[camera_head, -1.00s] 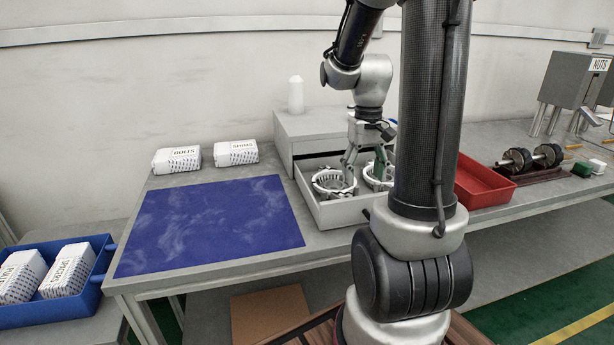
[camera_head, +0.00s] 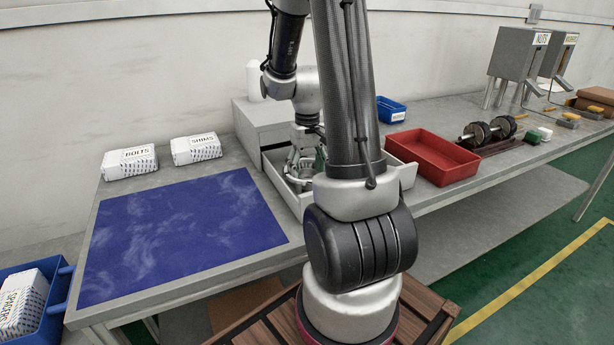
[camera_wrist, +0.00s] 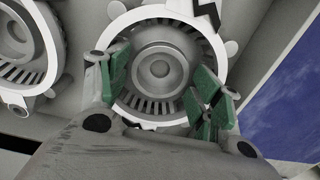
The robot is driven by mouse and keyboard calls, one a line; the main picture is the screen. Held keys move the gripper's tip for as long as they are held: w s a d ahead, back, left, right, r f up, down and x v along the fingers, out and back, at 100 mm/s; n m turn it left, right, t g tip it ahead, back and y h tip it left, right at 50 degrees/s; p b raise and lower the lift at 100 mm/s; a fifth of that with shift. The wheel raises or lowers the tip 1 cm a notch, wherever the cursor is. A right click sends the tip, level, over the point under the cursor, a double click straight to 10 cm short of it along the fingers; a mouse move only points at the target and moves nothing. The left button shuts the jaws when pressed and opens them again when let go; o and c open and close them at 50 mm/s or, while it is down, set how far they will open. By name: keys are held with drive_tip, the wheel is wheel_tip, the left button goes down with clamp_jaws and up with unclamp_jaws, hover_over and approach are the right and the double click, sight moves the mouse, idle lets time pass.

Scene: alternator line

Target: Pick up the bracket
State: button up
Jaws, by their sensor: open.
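The bracket (camera_wrist: 160,68) is a round, light-grey alternator housing with a slotted ring and a central hub, lying in the open drawer. It fills the middle of the wrist view. My gripper (camera_wrist: 158,88) is open, with its green-padded fingers apart on the left and right over this bracket. I cannot tell whether the pads touch it. A second similar bracket (camera_wrist: 28,50) lies to the left in the wrist view. In the head view my gripper (camera_head: 306,160) reaches down into the drawer (camera_head: 296,205), and a bracket (camera_head: 300,178) shows partly below it. My arm hides the rest.
A blue mat (camera_head: 180,235) lies left of the drawer. White packs marked bolts (camera_head: 130,162) and shims (camera_head: 196,149) stand behind it. A red tray (camera_head: 432,155) is right of the drawer, with a dark rotor (camera_head: 480,133) beyond. The drawer walls surround my gripper.

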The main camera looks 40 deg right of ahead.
sight(307, 174)
drive_tip(key=shift+f, duration=0.25)
drive_tip(key=c, duration=1.3)
drive_tip(key=shift+r, duration=0.2)
wheel_tip(307, 174, up, 18)
drive_tip(key=shift+a+f, duration=0.1)
